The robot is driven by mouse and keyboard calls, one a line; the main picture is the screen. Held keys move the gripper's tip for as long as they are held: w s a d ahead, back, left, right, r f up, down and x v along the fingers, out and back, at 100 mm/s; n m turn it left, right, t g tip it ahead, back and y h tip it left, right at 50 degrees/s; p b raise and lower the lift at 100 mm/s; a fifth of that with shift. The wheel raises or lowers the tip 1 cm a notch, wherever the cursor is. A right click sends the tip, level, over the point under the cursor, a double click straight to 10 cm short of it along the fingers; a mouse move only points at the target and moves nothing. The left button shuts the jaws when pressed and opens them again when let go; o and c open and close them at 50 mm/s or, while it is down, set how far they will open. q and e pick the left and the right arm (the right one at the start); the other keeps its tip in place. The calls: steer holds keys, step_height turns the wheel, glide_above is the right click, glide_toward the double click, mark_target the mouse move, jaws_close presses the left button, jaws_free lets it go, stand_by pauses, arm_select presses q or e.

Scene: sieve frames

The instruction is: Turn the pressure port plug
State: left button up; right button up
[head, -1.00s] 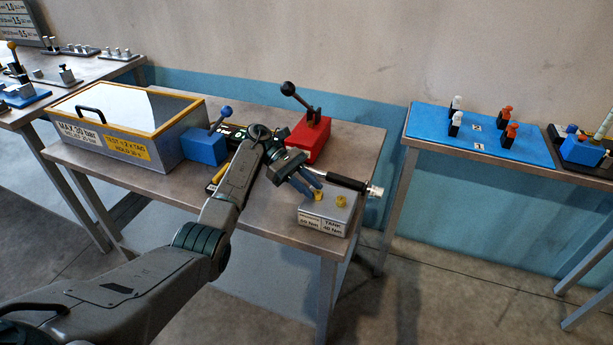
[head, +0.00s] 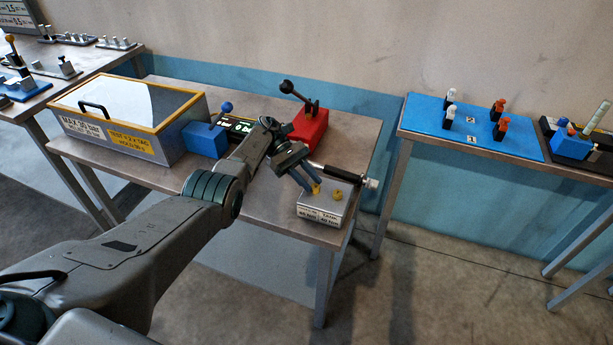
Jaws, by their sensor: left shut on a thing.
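A small grey block (head: 322,211) stands near the front right corner of the middle table, with two yellow plugs on top and white labels on its front. My left gripper (head: 314,187) reaches down over the block from the left. It is shut on the left yellow plug (head: 317,189), which its fingers partly hide. The right yellow plug (head: 337,194) is free, and the label below it seems to read TANK. The left label's upper line is too small to read. My right gripper is not in view.
A black-handled tool with a silver end (head: 345,173) lies just behind the block. A red box with a black lever (head: 308,125), a blue box with a blue-knobbed lever (head: 205,139) and a lidded test box (head: 135,125) stand behind and left. A blue-topped board (head: 470,130) is on the right table.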

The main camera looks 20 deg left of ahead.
arm_select(q)
steer(key=shift+d+f+m+g, duration=0.15)
steer(key=shift+d+m+g, duration=0.15)
steer(key=shift+g, duration=0.1)
steer(key=shift+d+f+g+y+b, duration=0.1)
steer(key=shift+g+y+b, duration=0.2)
steer(key=shift+b, duration=0.05)
stand_by(0.3)
steer(key=o, duration=1)
